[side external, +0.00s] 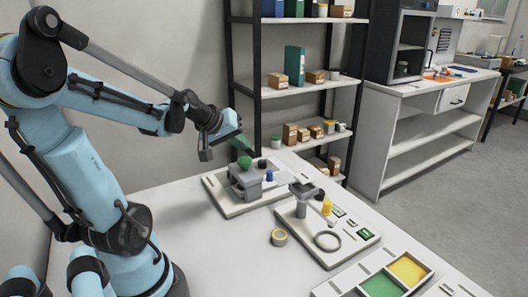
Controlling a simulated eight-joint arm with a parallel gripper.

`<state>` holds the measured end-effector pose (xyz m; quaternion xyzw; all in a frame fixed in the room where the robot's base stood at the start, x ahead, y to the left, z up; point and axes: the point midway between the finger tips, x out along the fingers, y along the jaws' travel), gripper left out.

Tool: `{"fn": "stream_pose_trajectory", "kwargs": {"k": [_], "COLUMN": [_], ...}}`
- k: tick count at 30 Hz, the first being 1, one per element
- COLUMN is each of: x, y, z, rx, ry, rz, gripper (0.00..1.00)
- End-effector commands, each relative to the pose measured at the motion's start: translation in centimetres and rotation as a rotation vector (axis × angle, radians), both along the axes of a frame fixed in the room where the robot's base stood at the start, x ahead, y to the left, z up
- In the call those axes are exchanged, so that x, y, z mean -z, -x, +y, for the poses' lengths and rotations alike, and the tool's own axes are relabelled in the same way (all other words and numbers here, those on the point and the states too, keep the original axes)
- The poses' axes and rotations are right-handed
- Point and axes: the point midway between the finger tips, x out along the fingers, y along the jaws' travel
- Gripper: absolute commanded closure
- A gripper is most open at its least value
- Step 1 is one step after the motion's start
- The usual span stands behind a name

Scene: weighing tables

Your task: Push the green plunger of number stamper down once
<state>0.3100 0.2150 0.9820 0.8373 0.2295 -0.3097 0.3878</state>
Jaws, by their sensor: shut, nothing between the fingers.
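The number stamper (249,189) is a grey block device on a white base plate (222,198), toward the back of the white table. Its green plunger (244,162) is a round knob on top and stands raised above the grey body. My gripper (247,150) is shut and empty, pointing down just above the plunger. A small gap seems to show between the fingertips and the knob, but from this angle I cannot tell whether they touch.
A dark knob (262,163) and a blue piece (269,176) stand beside the stamper. To the right is a second white plate (310,250) with a grey post and yellow cylinder (326,207).

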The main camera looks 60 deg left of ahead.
Motion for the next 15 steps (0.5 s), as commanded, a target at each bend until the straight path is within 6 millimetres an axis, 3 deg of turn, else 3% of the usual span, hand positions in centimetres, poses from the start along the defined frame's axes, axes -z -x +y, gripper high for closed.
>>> {"fn": "stream_pose_trajectory", "kwargs": {"k": [15], "x": [-3.9], "y": [0.0], "z": [0.0], "rx": [0.000], "ry": [0.000], "rz": [0.000], "gripper": [1.00]}}
